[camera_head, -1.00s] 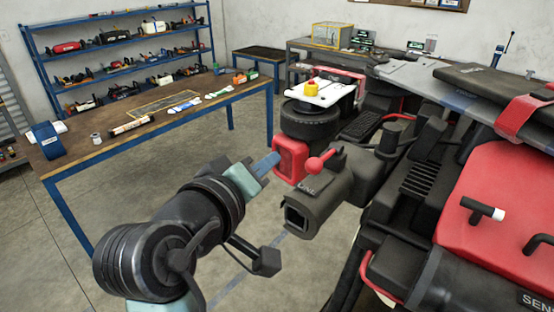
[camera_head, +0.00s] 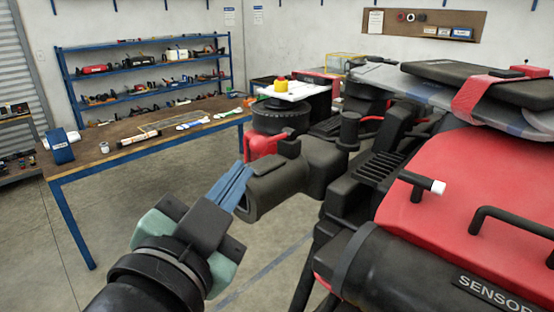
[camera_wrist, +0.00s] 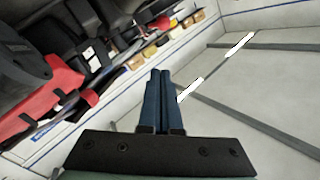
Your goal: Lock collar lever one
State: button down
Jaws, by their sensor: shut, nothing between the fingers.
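The dark grey arm collar (camera_head: 275,190) juts from the drone's body toward the left in the head view, its open end facing my gripper. A small dark block (camera_head: 289,146) stands on its top. I cannot make out the red lever clearly; a red part (camera_head: 264,142) shows behind the collar. My gripper (camera_head: 240,172) has its blue fingers together, empty, beside the collar's open end. I cannot tell if they touch it.
The drone's red body (camera_head: 455,180) and dark sensor cylinder (camera_head: 385,275) fill the right side. A workbench (camera_head: 110,150) with tools stands at left, shelves (camera_head: 150,90) behind it. Floor between bench and drone is clear.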

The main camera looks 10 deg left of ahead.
jog(key=p, duration=0.3)
send_near(260, 146)
jog(key=w+d+r, duration=0.2)
jog(key=w+r, duration=0.2)
jog(key=shift+w+a+f+p, duration=0.25)
jog(key=shift+w+f+p, duration=0.05)
jog(key=shift+w+f, duration=0.25)
jog(key=shift+w+a+f+p, duration=0.2)
jog(key=shift+w+f+p, duration=0.05)
jog(key=shift+w+f, duration=0.3)
jog(key=shift+w+a+f, duration=0.1)
jog(key=shift+w+f, duration=0.15)
jog(key=shift+w, duration=0.1)
jog(key=shift+f, duration=0.1)
jog(key=f+b, duration=0.1)
jog(key=b, duration=0.2)
jog(key=shift+w+a+t, duration=0.1)
jog(key=shift+t, duration=0.2)
jog(key=shift+f+b, duration=0.2)
jog(key=shift+b, duration=0.25)
jog(key=shift+r+n, duration=0.1)
jog(key=shift+n, duration=0.2)
